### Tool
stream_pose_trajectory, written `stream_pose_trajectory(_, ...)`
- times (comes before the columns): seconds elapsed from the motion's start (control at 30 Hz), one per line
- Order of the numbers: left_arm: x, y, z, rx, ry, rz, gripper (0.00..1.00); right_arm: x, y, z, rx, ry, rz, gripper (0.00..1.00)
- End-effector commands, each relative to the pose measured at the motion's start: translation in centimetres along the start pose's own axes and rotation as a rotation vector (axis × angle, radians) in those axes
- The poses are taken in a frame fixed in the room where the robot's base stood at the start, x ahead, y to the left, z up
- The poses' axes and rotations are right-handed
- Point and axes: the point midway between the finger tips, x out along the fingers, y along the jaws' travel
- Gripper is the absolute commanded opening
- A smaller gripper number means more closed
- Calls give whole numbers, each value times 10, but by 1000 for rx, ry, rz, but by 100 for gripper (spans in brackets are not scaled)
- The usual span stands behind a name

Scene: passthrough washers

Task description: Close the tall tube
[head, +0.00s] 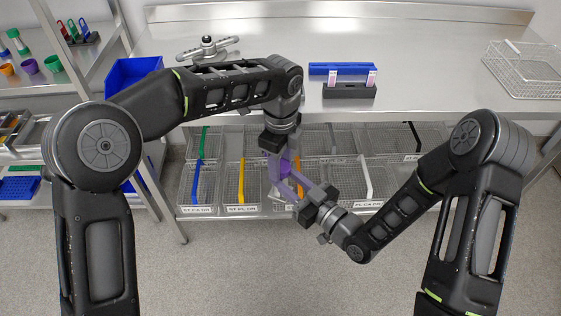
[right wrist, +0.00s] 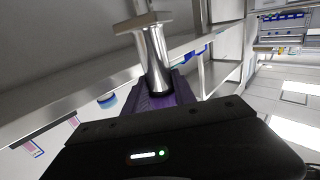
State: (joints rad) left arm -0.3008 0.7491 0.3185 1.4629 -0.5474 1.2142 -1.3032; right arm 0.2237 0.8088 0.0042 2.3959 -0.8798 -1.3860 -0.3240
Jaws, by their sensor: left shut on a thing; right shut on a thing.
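My left gripper (head: 281,166) hangs down in front of the bench. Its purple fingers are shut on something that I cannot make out. My right gripper (head: 290,186) reaches in from the lower right, its purple fingers close to the left ones. In the right wrist view a shiny silver piece (right wrist: 154,65), apparently the tall tube, stands at the purple fingers (right wrist: 160,103). It has a flat, squarish flange (right wrist: 143,22) at its far end. In the head view the fingers hide it, and I cannot tell whether it is open or closed.
A steel bench (head: 420,75) stands ahead, with wire baskets (head: 235,185) below it. On it are a dark rack (head: 349,91) with two pale labelled pieces, a grey hand-wheel-like part (head: 208,47) and a wire basket (head: 525,68). A blue bin (head: 133,78) is at left.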

Motion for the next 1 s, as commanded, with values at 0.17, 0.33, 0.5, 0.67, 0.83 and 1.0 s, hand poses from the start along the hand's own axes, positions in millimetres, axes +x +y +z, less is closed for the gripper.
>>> stream_pose_trajectory(0.17,0,-1,1,507,1,-1,5,0,0,0,0,-1,1,0)
stream_pose_trajectory(0.33,0,-2,0,996,0,-3,5,0,0,0,0,-1,0,0)
stream_pose_trajectory(0.5,0,-2,0,1457,0,-3,5,0,0,0,0,-1,0,0)
stream_pose_trajectory(0.67,0,-2,-1,1704,-2,-3,5,0,0,0,0,-2,0,0)
stream_pose_trajectory(0.83,0,-2,-1,1742,-3,-3,5,0,0,0,1,-2,0,0)
stream_pose_trajectory(1.0,0,-2,-1,1740,-3,-3,44,0,0,0,1,-2,-1,0)
